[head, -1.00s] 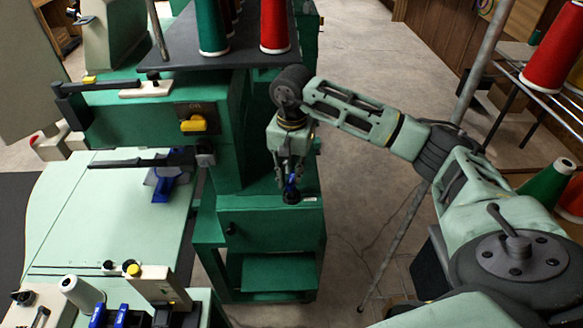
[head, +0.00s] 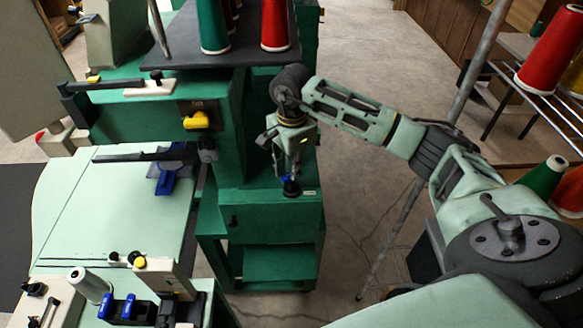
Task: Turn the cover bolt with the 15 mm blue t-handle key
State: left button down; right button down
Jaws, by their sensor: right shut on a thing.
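My left gripper is not in view.
A pale worktable (head: 100,215) fills the left. The green machine (head: 265,200) has a yellow switch (head: 197,121) and a dark top shelf (head: 225,55) with thread cones. A metal pole (head: 425,170) and thread rack stand at the right. Bare floor (head: 350,215) lies between.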

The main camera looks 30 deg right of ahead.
jog(key=m, duration=0.4)
jog(key=shift+b, duration=0.4)
jog(key=m, duration=0.4)
jog(key=shift+b, duration=0.3)
jog(key=shift+r+n+b, duration=0.1)
jog(key=shift+n+b, duration=0.35)
jog(key=shift+n, duration=0.55)
jog(key=shift+r, duration=0.1)
jog(key=shift+r+p, duration=1.65)
jog(key=shift+r, duration=1.25)
